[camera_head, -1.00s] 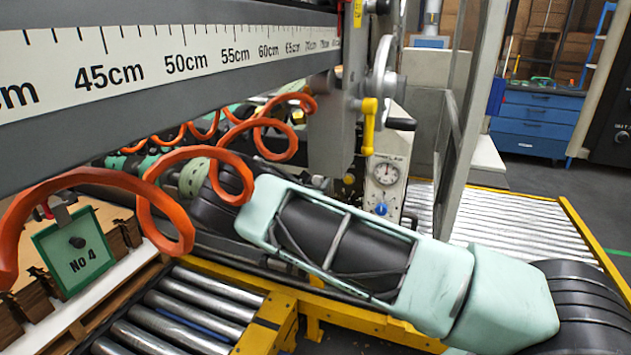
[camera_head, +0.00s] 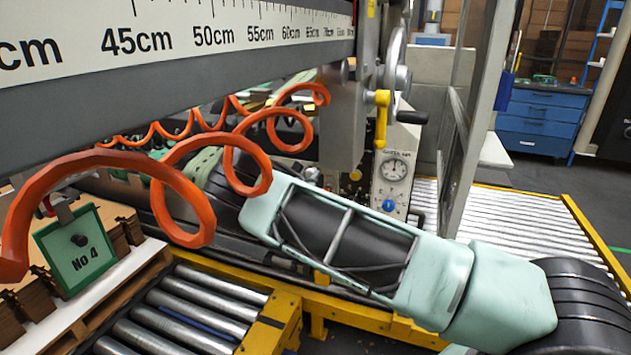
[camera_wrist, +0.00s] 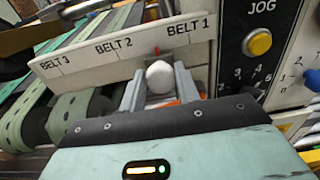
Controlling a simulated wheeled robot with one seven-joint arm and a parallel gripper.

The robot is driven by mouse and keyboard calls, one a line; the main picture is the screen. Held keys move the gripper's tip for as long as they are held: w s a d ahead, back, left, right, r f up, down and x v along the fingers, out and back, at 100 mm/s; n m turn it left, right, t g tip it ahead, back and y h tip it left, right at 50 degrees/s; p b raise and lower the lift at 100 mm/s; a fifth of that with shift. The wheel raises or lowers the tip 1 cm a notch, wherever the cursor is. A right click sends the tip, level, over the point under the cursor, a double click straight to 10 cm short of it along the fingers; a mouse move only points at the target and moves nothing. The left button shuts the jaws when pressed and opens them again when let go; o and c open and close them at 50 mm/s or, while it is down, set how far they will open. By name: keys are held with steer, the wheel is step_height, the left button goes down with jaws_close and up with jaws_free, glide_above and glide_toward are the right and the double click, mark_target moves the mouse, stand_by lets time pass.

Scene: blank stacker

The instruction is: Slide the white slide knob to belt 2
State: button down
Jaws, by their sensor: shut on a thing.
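The white slide knob (camera_wrist: 160,77) is in the middle of the wrist view, below a white label strip. My gripper (camera_wrist: 160,84) is shut on it, with one grey finger on each side. The strip reads BELT 1 (camera_wrist: 187,30) at the right, BELT 2 (camera_wrist: 115,46) in the middle and BELT 3 (camera_wrist: 47,65) at the left. A small red mark (camera_wrist: 157,50) above the knob lies between the BELT 2 and BELT 1 words. In the head view my arm reaches towards the upper left, and the knob is hidden there.
Orange coiled hose (camera_head: 180,180) hangs across the head view near my arm. A ruled beam (camera_head: 200,75) runs above it. A JOG panel with a yellow button (camera_wrist: 257,42) stands right of the knob. Green belts (camera_wrist: 22,128) lie at the left, roller conveyors (camera_head: 190,310) below.

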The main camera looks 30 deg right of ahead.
steer(key=w+a, duration=0.1)
steer(key=w, duration=0.1)
steer(key=w+a+b, duration=0.1)
steer(key=w+a, duration=0.1)
steer(key=shift+w+a+b, duration=0.15)
steer(key=shift+a+b, duration=0.1)
steer(key=shift+b, duration=0.05)
steer(key=c, duration=1)
jaws_free()
steer(key=shift+c, duration=0.2)
steer(key=shift+a, duration=0.1)
steer(key=b+v, duration=0.1)
steer(key=v, duration=1.6)
steer(key=shift+s+b, duration=0.3)
steer(key=shift+b, duration=0.1)
